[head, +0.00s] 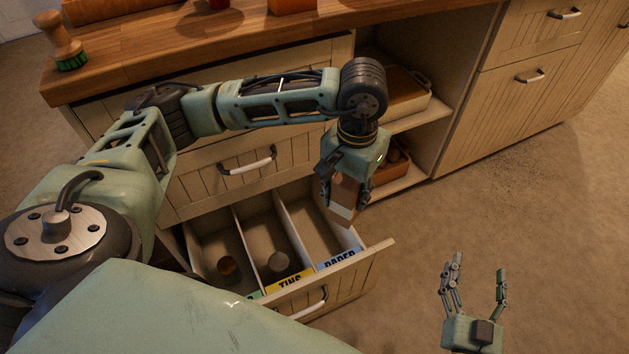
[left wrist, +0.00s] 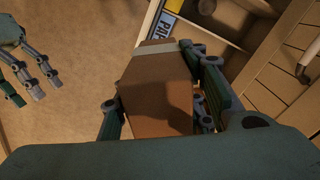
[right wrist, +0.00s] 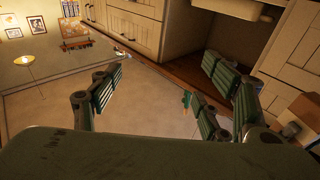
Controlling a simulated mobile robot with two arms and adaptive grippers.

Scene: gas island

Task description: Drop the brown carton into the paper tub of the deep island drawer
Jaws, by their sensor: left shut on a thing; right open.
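The brown carton (head: 345,196) is held by my left gripper (head: 342,180), which is shut on it above the right end of the open drawer. In the left wrist view the carton (left wrist: 157,90) fills the space between the fingers. The deep drawer (head: 340,290) is pulled out and split into tubs. The paper tub (head: 312,228), with a blue PAPER label (head: 340,260), is the rightmost and looks empty. The carton appears over or just beside its right edge; the exact height is unclear. My right gripper (head: 474,290) is open and empty over the floor at right.
The middle tub has a yellow TINS label (head: 290,282) and holds a can (head: 278,262). The left tub holds a round brown thing (head: 228,266). Open shelves (head: 415,120) with containers stand behind my left gripper. The floor at right is clear.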

